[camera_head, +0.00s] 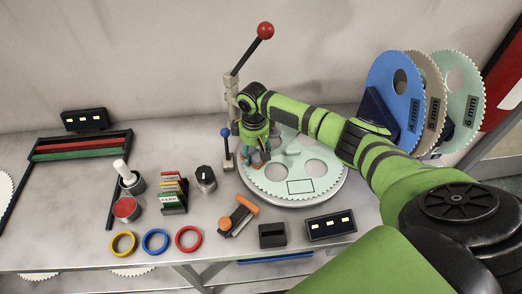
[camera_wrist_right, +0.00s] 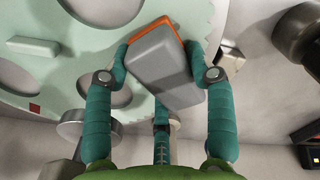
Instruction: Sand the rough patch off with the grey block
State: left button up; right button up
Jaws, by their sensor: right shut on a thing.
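My right gripper (camera_head: 257,158) is over the left part of a mint-green toothed disc (camera_head: 270,184) with large round holes. In the right wrist view, the gripper's teal fingers (camera_wrist_right: 160,75) are shut on the sides of a grey block (camera_wrist_right: 165,68) with an orange layer on one face. The block is tilted in that view. I cannot tell whether it touches the disc. A dark rectangular outline (camera_head: 300,186) is on the disc's front part. A small reddish-brown mark (camera_wrist_right: 35,107) shows near its edge in the wrist view. I cannot clearly make out a rough patch. My left gripper is out of view.
A lever with a red knob (camera_head: 265,31) and a blue-knobbed post (camera_head: 226,150) stand beside the disc. Blue (camera_head: 393,95), tan and green discs stand at the right. An orange-ended tool (camera_head: 238,215), coloured rings (camera_head: 155,241) and a black tray (camera_head: 272,235) lie in front.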

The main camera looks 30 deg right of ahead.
jog(key=shift+w+a+f, duration=0.1)
jog(key=shift+a+f, duration=0.05)
jog(key=shift+a, duration=0.25)
jog(key=shift+w+a+f, duration=0.1)
jog(key=shift+a, duration=0.3)
jog(key=shift+w+d+b, duration=0.2)
jog(key=shift+w+b, duration=0.25)
jog(key=shift+b, duration=0.15)
jog(key=shift+w+d, duration=0.2)
jog(key=shift+w, duration=0.25)
jog(key=shift+s+d+r+p, duration=0.15)
jog(key=shift+s+d+p, duration=0.1)
jog(key=shift+d, duration=0.1)
jog(key=shift+s+d+r+p, duration=0.1)
jog(key=shift+d+p, duration=0.15)
jog(key=shift+d, duration=0.1)
jog(key=shift+s+d+p, duration=0.3)
jog(key=shift+d+p, duration=0.15)
jog(key=shift+d, duration=0.2)
jog(key=shift+s+d+p, duration=0.25)
jog(key=shift+d+p, duration=0.2)
jog(key=shift+d, duration=0.15)
jog(key=shift+r, duration=0.1)
jog(key=shift+w+a, duration=0.1)
jog(key=shift+a, duration=0.05)
jog(key=shift+w+a, duration=0.45)
jog(key=shift+a, duration=0.45)
jog(key=shift+w+a, duration=0.45)
jog(key=shift+a, duration=0.4)
